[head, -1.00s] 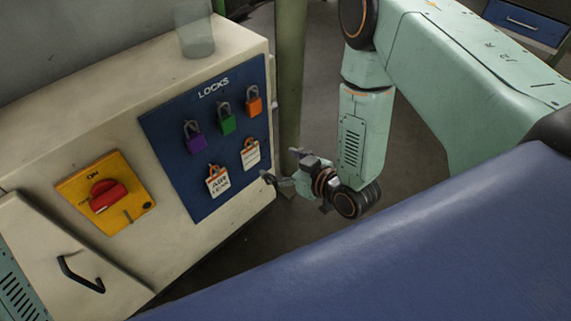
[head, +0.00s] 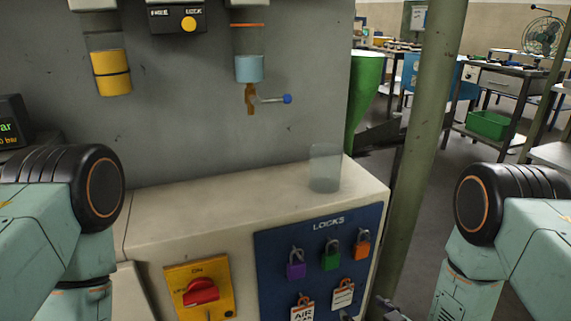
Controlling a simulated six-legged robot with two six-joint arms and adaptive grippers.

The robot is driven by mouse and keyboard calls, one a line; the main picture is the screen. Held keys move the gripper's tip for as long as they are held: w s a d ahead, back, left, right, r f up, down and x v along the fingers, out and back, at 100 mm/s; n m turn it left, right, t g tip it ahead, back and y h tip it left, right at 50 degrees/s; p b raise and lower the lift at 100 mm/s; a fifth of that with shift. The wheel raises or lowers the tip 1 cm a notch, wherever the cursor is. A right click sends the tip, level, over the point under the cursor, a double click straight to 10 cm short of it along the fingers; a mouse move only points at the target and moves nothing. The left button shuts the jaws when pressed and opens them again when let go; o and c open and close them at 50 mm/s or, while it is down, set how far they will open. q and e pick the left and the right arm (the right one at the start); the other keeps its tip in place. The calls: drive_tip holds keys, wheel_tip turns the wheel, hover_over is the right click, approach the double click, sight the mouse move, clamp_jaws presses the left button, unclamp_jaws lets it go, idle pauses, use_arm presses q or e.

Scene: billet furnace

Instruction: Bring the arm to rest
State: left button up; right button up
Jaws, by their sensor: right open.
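My right gripper (head: 384,309) shows only in part at the bottom edge, just right of the lower corner of the blue lock board (head: 270,257). It is open, and I see nothing between its fingers. It seems apart from the board. My right arm (head: 490,240) stands at the right of the view, and its forearm runs down out of the picture. My left arm (head: 75,215) is at the left edge; its gripper is out of view.
Purple (head: 296,270), green (head: 331,261) and orange (head: 361,250) padlocks and two tags hang on the board. A red switch (head: 201,291) is left of it. A clear cup (head: 325,168) stands on the cabinet top (head: 240,196). A green post (head: 425,130) rises at right.

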drive_tip(key=x, duration=0.6)
drive_tip(key=shift+w+a+f, duration=0.1)
drive_tip(key=shift+w, duration=0.1)
drive_tip(key=shift+s+r, duration=0.2)
drive_tip(key=shift+f, duration=0.15)
drive_tip(key=v, duration=1.2)
drive_tip(key=x, duration=1.2)
drive_tip(key=shift+w, duration=0.25)
drive_tip(key=n+y+p, duration=0.2)
drive_tip(key=p, duration=0.3)
approach(344, 293)
drive_tip(key=shift+s+a+f, duration=0.6)
drive_tip(key=shift+s+a, duration=1.2)
drive_tip(key=shift+s, duration=1.45)
